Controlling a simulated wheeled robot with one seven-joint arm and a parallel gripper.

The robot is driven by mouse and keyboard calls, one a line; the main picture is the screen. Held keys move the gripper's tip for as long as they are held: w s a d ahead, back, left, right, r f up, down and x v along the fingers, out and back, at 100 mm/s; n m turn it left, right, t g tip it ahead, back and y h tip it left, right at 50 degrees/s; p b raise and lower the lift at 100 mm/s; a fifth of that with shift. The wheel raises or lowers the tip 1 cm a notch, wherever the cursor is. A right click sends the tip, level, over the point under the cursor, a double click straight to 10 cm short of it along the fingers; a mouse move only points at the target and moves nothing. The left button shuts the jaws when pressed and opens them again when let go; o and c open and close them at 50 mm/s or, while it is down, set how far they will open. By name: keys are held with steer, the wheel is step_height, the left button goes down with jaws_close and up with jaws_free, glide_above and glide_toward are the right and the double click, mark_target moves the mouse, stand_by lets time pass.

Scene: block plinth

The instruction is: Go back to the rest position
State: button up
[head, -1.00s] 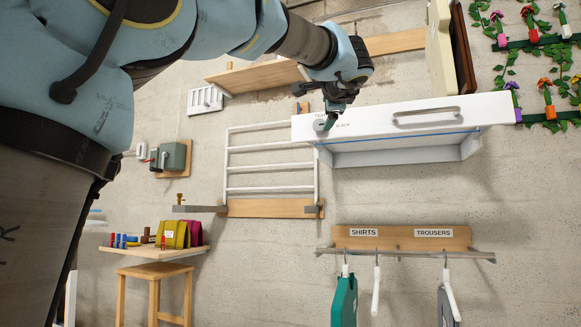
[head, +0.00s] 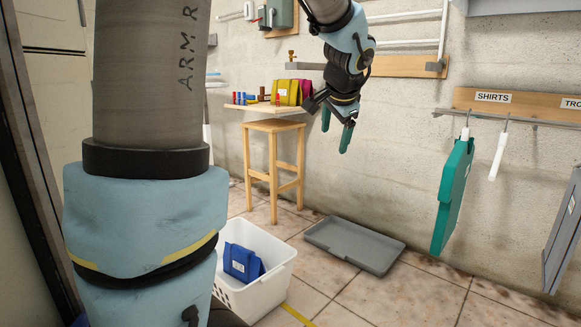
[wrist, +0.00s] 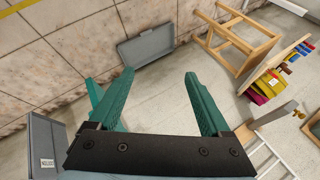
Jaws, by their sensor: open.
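My gripper (head: 337,132) hangs in the air in front of the wall, to the right of the wooden stool and its board in the head view. Its two teal fingers point down, stand apart and hold nothing. In the wrist view the open fingers (wrist: 160,90) have only floor and wall showing between them. My arm reaches in from the top of the head view.
A wooden stool (head: 273,127) stands beside the wall, with yellow and magenta pouches at the board (head: 256,115). A white basket (head: 268,291) with a blue pouch (head: 241,262) and a grey tray (head: 355,245) are on the floor. A teal hanging piece (head: 453,195) is at right.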

steer(key=s+a+f+n+g, duration=0.6)
steer(key=s+a+f+n, duration=0.6)
steer(key=s+a+f, duration=0.7)
step_height(320, 180, up, 35)
steer(key=w+d+p, duration=0.1)
steer(key=p, duration=3.4)
steer(key=shift+w+d+m+p, duration=0.2)
steer(key=shift+d+m+p, duration=0.15)
steer(key=shift+d+m, duration=0.05)
